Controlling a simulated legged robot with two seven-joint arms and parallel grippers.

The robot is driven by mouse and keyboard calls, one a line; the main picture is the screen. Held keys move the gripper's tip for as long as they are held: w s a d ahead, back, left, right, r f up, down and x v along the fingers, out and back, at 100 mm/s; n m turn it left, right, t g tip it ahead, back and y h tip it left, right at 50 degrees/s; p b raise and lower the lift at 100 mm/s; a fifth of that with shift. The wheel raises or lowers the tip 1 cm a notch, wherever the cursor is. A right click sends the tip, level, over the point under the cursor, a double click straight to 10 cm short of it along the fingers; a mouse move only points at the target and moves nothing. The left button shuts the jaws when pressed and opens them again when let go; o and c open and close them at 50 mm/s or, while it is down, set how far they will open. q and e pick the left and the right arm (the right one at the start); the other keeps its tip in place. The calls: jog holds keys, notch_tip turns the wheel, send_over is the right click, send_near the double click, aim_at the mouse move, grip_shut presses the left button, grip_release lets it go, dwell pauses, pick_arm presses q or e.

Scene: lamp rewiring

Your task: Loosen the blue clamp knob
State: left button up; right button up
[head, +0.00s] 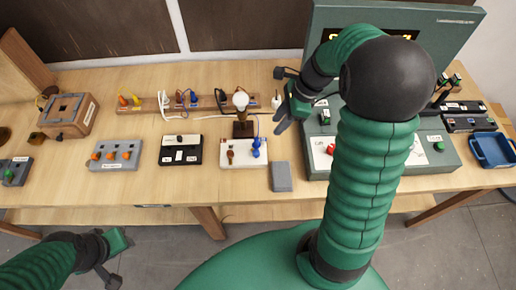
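The blue clamp knob (256,143) stands on the right part of a small white board (236,161) near the table's middle. Another blue part sits just below it, and a brown part (230,154) is on the board's left. A lamp with a white bulb (240,101) stands behind on a dark wooden base. My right gripper (281,122) hangs to the right of and behind the knob, apart from it. Its grey fingers point down and left; their gap is unclear. My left gripper (122,240) is low at the left, in front of the table, away from the knob.
A grey block (281,177) lies right of the board, and a black switch box (180,150) stands left. A rack of tools (175,103) is behind. A green console (436,165) is at right, partly hidden by my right arm. A blue tray (492,150) sits far right.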

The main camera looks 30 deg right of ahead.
jog(key=shift+o, duration=1)
jog(key=shift+w+a+f+n+b, duration=0.15)
jog(key=shift+a+n+b, duration=0.15)
jog(key=shift+a, duration=0.05)
jog(key=n+g+h+b, duration=0.2)
jog(key=n+h+b, duration=0.1)
jog(key=n+h, duration=0.15)
send_over(257, 151)
jog(key=shift+n+y, duration=0.35)
jog(key=shift+n, duration=0.1)
notch_tip(257, 151, down, 14)
jog(key=shift+f, duration=0.1)
jog(key=shift+a+f, duration=0.15)
jog(key=shift+f, duration=0.3)
jog(key=c, duration=0.6)
grip_shut()
